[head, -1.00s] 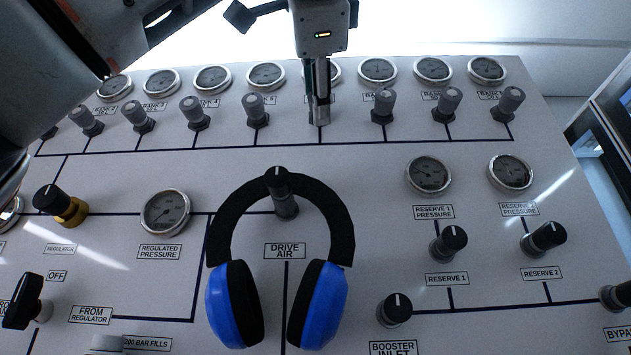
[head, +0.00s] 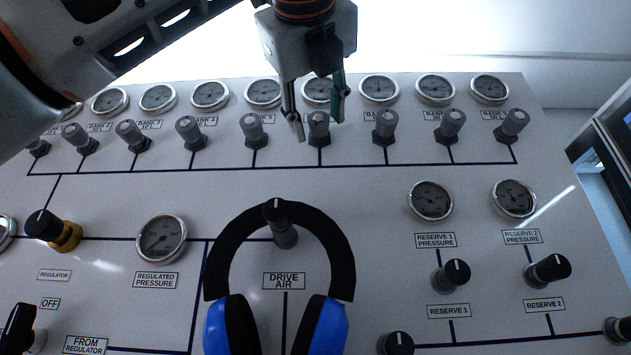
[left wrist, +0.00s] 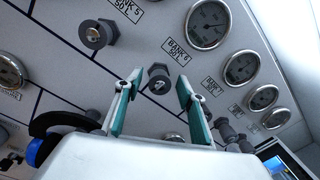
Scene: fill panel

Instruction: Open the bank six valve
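The bank six valve (head: 318,128) is a grey knob on a dark base in the upper row of the panel, below a round gauge. Its own label is hidden in the head view. My left gripper (head: 320,120) is open, with one finger towards each side of this knob. In the left wrist view the knob (left wrist: 158,80) shows beyond and between the teal-lined fingertips (left wrist: 157,88), with nothing held. I cannot tell how far the fingers reach over it. My right gripper is not in view.
Similar valves stand close on both sides, such as the bank five valve (head: 254,128) and its right-hand neighbour (head: 386,124). Gauges (head: 379,88) line the panel's top edge.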

